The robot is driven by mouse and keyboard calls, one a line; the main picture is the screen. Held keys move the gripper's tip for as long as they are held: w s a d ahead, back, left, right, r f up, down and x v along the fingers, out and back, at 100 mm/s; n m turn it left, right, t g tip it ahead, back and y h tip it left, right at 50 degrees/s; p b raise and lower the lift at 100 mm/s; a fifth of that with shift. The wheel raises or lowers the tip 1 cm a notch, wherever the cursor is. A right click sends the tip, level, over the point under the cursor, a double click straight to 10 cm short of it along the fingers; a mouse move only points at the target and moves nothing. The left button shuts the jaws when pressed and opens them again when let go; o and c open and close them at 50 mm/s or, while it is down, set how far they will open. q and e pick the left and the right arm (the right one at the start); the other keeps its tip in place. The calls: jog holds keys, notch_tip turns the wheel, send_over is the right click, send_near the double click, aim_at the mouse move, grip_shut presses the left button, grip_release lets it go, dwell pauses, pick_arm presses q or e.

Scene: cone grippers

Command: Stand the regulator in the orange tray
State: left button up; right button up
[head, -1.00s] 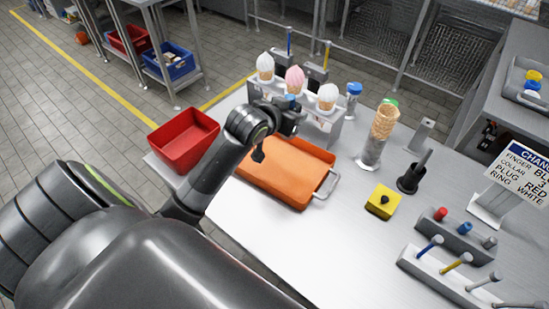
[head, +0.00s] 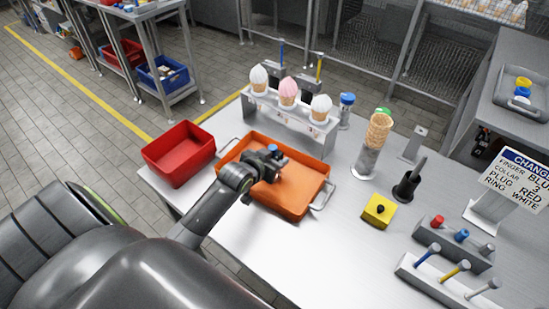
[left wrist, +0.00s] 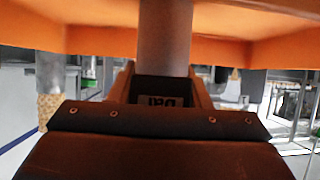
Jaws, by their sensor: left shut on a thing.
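My left gripper (head: 268,163) is inside the outline of the orange tray (head: 305,192), low over its floor. It is shut on the regulator, a grey cylinder (left wrist: 165,40) with a small "bar" label, seen between the fingers in the left wrist view. A blue top, likely the regulator's, shows just above the gripper in the head view (head: 272,148). In the left wrist view the cylinder runs up to the orange tray surface (left wrist: 90,42); I cannot tell whether it touches. It looks roughly upright. My gripper hides most of it in the head view. My right gripper is not in view.
A red bin (head: 180,152) stands left of the tray. A cone rack (head: 290,122) stands right behind it. A blue-capped bottle (head: 346,110), a cone stack (head: 377,140) and a yellow block (head: 379,210) stand to the right. The front table is clear.

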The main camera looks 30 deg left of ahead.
pick_arm(q)
jog(key=shift+f, duration=0.15)
jog(key=o, duration=1.2)
jog(key=shift+s+r, duration=0.15)
jog(key=shift+r, duration=0.15)
jog(key=v, duration=1.1)
jog(key=shift+s+r, duration=0.15)
jog(key=shift+s, duration=0.15)
